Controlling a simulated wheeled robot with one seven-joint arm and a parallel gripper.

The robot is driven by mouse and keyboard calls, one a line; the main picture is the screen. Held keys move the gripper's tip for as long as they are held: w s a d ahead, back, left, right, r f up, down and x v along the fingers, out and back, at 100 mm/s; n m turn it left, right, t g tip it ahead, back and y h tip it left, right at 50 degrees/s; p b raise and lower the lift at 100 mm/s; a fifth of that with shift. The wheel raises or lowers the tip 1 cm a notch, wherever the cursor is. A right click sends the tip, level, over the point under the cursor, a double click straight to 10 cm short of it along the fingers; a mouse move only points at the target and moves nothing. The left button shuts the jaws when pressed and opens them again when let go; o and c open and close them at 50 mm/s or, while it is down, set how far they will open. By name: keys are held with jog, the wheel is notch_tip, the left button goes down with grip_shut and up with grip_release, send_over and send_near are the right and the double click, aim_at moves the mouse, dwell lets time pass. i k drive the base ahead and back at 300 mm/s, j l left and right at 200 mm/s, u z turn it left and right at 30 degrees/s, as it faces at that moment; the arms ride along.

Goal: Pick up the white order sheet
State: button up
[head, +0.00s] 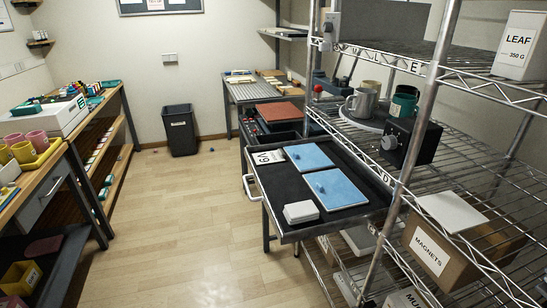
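Two flat white things could be the order sheet, and I cannot tell which is. One is a small white card with dark print (269,157), lying on the black top of the cart (345,221) at its far left corner. The other is a plain white sheet (452,212) lying on the MAGNETS box (428,253) on the wire rack at right. No writing is readable on that plain sheet. My gripper is not in view.
Two blue panels (334,188) and a white box (301,212) lie on the cart. The wire rack (404,150) holds mugs (362,102) and a black device (409,140). A black bin (180,130) stands by the wall. The middle floor is clear.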

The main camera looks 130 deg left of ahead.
aim_at(272, 156)
jog(key=u, duration=4.2)
jog(key=i+j+z, duration=0.1)
jog(key=i+j, duration=1.1)
